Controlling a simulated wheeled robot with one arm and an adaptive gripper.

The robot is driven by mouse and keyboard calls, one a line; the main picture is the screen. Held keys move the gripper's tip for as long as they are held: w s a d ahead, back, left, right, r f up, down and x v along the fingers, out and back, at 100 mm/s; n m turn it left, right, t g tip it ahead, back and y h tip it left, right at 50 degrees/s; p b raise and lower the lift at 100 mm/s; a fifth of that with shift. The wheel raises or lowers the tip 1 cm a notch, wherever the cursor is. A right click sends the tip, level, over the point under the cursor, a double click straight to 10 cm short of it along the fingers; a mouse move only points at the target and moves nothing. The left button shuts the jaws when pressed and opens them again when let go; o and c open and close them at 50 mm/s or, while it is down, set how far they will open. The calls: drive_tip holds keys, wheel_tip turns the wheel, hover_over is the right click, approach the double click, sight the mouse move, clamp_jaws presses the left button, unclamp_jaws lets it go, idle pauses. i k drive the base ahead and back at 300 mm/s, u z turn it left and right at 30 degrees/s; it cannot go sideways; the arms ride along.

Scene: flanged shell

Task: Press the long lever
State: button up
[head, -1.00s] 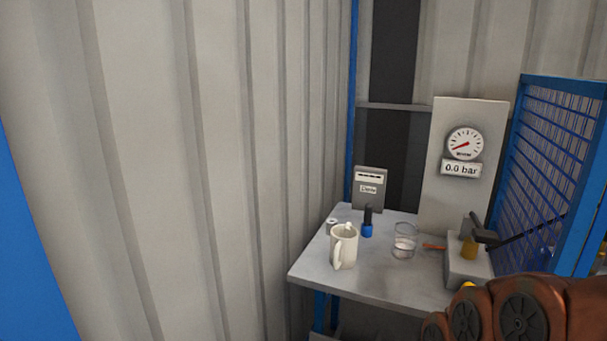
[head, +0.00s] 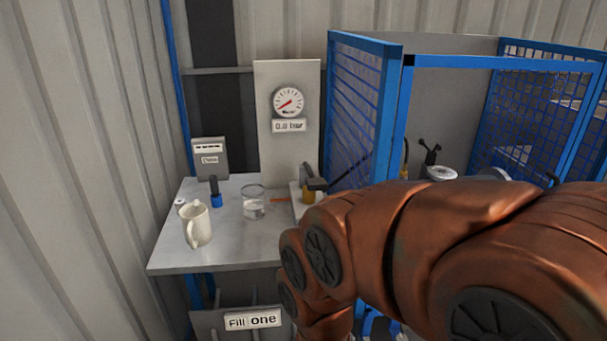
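A small pump-like unit sits at the right of the grey table, with a pale block (head: 299,208), a yellow-brass cylinder (head: 308,196) and a dark head. A thin dark bar, apparently the long lever (head: 347,172), runs from this head up to the right, in front of or through the blue mesh; I cannot tell which. My copper-coloured arm crosses the lower right and covers part of the block. My gripper is not in view.
The grey table (head: 165,257) holds a cream mug (head: 198,224), a glass with clear liquid (head: 253,204), a blue-and-black item (head: 215,192) and a grey box (head: 210,158). A gauge (head: 288,102) reads 0.0 bar. A blue mesh cage (head: 395,95) stands right.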

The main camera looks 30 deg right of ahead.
sight(312, 183)
drive_tip(key=k, duration=0.65)
drive_tip(key=u, duration=0.55)
drive_tip(key=i, duration=1.4)
drive_tip(key=z, duration=0.65)
